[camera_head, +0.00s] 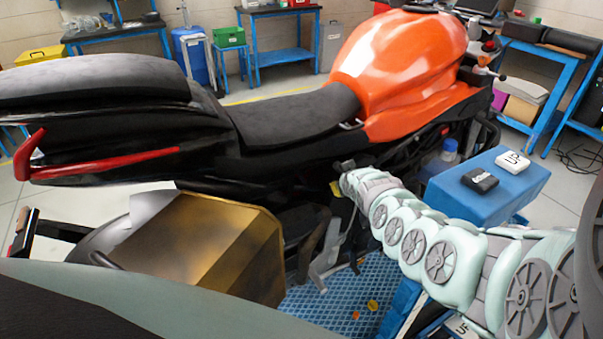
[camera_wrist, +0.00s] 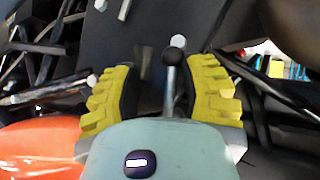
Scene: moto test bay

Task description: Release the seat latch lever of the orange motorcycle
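The orange motorcycle (camera_head: 405,65) stands across the head view, its black seat (camera_head: 295,115) left of the orange tank. My gripper (camera_head: 340,178) is at the bike's side below the seat front, mostly hidden there by its own arm. In the wrist view my gripper (camera_wrist: 165,85) has two yellow ribbed fingers spread apart. A grey lever with a round knob (camera_wrist: 175,50), apparently the seat latch lever, stands between the fingers, closer to the right one. A gap shows on its left; whether it touches the right finger I cannot tell. The lever's base is hidden behind my gripper's body.
A gold-brown box-shaped case (camera_head: 215,245) hangs at the bike's rear side, left of my arm. A blue block (camera_head: 495,190) carries a white box (camera_head: 513,161) and a black box (camera_head: 479,180) right of my arm. Dark frame parts crowd the wrist view's left.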

